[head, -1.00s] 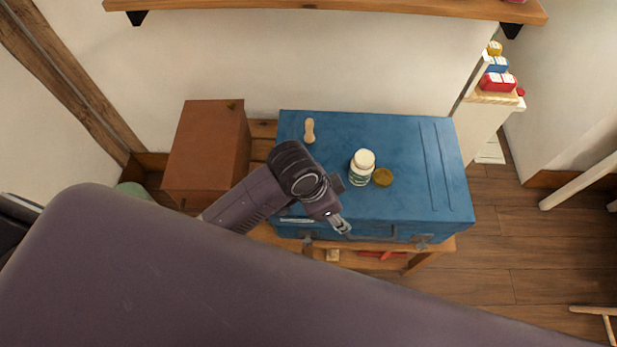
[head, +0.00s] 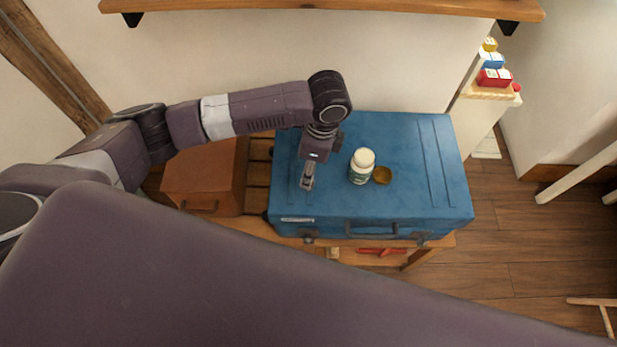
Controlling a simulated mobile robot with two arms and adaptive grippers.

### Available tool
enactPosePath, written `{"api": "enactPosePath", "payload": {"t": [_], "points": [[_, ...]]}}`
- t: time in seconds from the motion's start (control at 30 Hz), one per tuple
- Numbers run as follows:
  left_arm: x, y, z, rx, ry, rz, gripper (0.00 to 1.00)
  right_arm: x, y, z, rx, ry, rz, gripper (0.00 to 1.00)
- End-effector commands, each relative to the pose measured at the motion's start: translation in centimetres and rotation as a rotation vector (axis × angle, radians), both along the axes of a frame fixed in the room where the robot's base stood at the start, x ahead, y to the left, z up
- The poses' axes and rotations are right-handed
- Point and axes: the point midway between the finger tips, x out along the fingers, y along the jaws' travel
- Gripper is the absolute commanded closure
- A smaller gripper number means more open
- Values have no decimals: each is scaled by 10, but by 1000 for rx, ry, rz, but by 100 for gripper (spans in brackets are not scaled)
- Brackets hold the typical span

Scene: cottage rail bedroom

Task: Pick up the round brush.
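A small round, flat, golden-brown thing (head: 382,175) lies on top of the blue chest, just right of a white-capped bottle. It may be the round brush, but no bristles can be made out. A pale peanut-shaped wooden piece, seen earlier at the chest's back left, is now hidden behind my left arm. My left gripper (head: 307,181) hangs over the left part of the chest, left of the bottle and apart from it, fingers pointing to the chest's front. Its fingers look close together with nothing visible between them; the gap is too small to judge. My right gripper is out of view.
The blue chest (head: 420,190) stands on a wooden bench (head: 437,246). The white-capped bottle (head: 362,166) stands between my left gripper and the round thing. A brown box (head: 210,172) is at the left. A wall shelf (head: 330,8) runs above. The chest's right side is clear.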

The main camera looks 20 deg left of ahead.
Motion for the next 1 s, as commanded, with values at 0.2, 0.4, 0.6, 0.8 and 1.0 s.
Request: {"api": "enactPosePath", "payload": {"t": [0.2, 0.4, 0.6, 0.8, 1.0], "points": [[-1, 6, -26, 1, 2, 1, 57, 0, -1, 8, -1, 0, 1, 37], [-1, 10, -53, -1, -1, 2, 57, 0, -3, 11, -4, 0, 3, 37], [0, 10, -59, -2, -3, 0, 57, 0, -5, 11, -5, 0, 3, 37], [0, 10, -58, -2, -3, 0, 68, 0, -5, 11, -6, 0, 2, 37], [0, 10, -58, -2, -3, 0, 90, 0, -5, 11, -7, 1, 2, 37]]}}
